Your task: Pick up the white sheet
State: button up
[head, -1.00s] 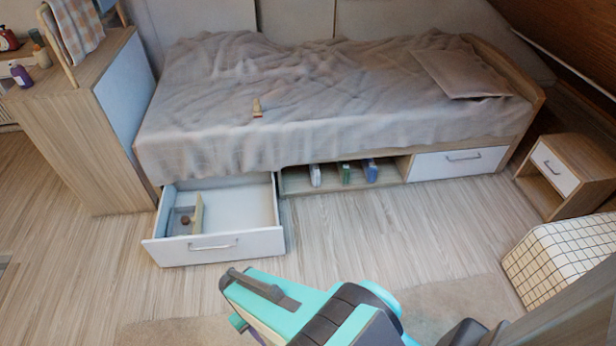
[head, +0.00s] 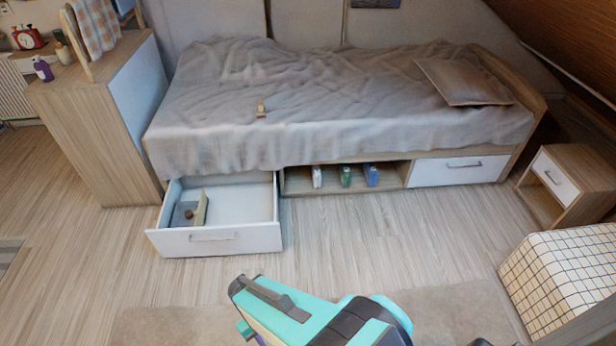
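A wrinkled pale grey sheet (head: 330,110) covers the bed and hangs over its front edge. It is the only sheet I can make out, and it looks grey rather than white. My gripper (head: 242,308) is at the bottom centre of the head view, teal and dark grey, pointing left. It is in front of the open drawer and well apart from the sheet. Its fingertips are not clear enough to show whether it is open or shut.
An open white drawer (head: 214,240) juts out under the bed, holding a few small items. A cabinet (head: 90,130) stands left; a nightstand (head: 565,180) and checked box (head: 560,275) stand right. Floor between is clear.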

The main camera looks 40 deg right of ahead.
aim_at(316, 168)
jog(key=z, duration=0.15)
jog(key=i, duration=0.95)
jog(key=u, duration=0.05)
